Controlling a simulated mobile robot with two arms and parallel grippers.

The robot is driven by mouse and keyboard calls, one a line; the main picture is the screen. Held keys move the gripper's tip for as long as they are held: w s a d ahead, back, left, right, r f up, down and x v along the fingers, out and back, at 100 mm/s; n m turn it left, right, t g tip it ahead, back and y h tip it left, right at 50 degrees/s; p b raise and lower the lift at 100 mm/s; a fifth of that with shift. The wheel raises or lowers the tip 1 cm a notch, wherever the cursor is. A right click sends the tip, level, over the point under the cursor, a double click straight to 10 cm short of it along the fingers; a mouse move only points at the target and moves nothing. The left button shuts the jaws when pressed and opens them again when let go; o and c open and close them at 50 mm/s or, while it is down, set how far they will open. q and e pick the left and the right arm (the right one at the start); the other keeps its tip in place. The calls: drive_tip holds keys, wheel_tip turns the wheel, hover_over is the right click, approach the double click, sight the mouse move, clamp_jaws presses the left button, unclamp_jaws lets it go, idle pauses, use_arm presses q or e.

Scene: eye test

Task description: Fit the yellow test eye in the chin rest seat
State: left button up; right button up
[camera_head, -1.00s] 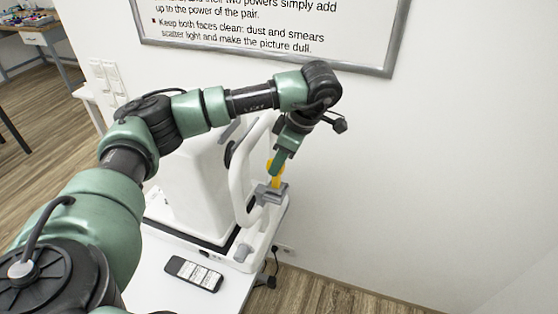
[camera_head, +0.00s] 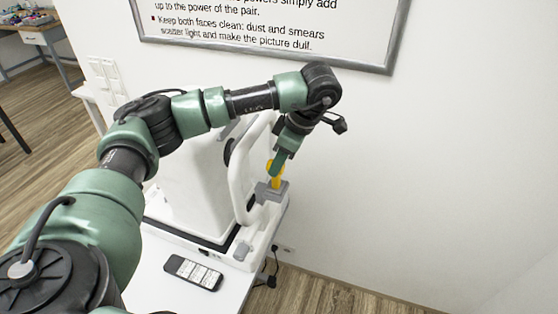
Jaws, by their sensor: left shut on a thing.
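The yellow test eye (camera_head: 276,183) shows as a small yellow piece at the tip of my left gripper (camera_head: 277,168). My left gripper is shut on it, pointing down. The eye's lower end is at the grey chin rest seat (camera_head: 268,192), on the front of the white instrument (camera_head: 192,185). It looks upright and touches or sits in the seat, but I cannot tell how deep. The fingers hide part of the eye. My right gripper is not in view.
A dark phone (camera_head: 193,272) lies on the white table (camera_head: 150,284) before the instrument. A framed text board (camera_head: 388,40) hangs on the wall behind. A cable hangs at the table's right edge. The right side is bare wall and floor.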

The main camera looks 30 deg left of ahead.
use_arm(q)
drive_tip(key=o, duration=1.1)
drive_tip(key=v, duration=0.7)
drive_tip(key=shift+d+r, duration=0.2)
drive_tip(key=shift+r, duration=0.15)
